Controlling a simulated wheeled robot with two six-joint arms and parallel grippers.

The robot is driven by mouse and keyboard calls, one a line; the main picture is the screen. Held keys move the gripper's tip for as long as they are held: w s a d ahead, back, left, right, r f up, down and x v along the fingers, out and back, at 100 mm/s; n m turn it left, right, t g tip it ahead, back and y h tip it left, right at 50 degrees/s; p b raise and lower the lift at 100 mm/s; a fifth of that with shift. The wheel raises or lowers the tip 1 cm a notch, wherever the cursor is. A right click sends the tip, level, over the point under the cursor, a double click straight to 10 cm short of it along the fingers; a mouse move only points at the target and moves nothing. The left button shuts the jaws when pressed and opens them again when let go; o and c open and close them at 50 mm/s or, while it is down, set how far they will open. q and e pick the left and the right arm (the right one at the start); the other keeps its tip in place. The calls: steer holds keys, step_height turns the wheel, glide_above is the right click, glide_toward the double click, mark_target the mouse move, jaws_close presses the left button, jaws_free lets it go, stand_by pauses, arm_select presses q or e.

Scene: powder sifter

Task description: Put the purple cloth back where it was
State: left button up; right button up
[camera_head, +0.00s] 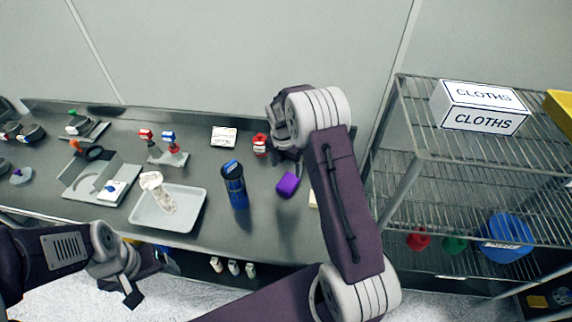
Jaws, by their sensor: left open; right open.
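My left gripper (142,280) is open and empty in front of the counter's near edge. A white box labelled CLOTHS (483,108) stands on the top shelf of the wire rack (425,160) at the right.
A blue bottle (235,186) stands left of the cloth. A pale tray (190,215) holds a whitish item. A red item (260,146) and a white label card (224,136) are at the back. A blue round container (508,238) is on the lower rack shelf.

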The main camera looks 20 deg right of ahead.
steer(key=s+a+r+m, duration=0.1)
steer(key=s+a+m, duration=0.2)
steer(key=s+m, duration=0.4)
steer(key=s+a+r+m+y, duration=0.1)
steer(key=s+a+r+m, duration=0.1)
steer(key=s+m, duration=0.5)
steer(key=s+a+r+m, duration=0.2)
steer(key=s+m, duration=0.5)
steer(key=m, duration=0.4)
steer(key=shift+s+a+r, duration=0.2)
steer(key=shift+s+a, duration=0.2)
steer(key=shift+a, duration=0.45)
steer(key=shift+f, duration=0.1)
steer(key=shift+f+b, duration=0.95)
steer(key=shift+b, duration=0.15)
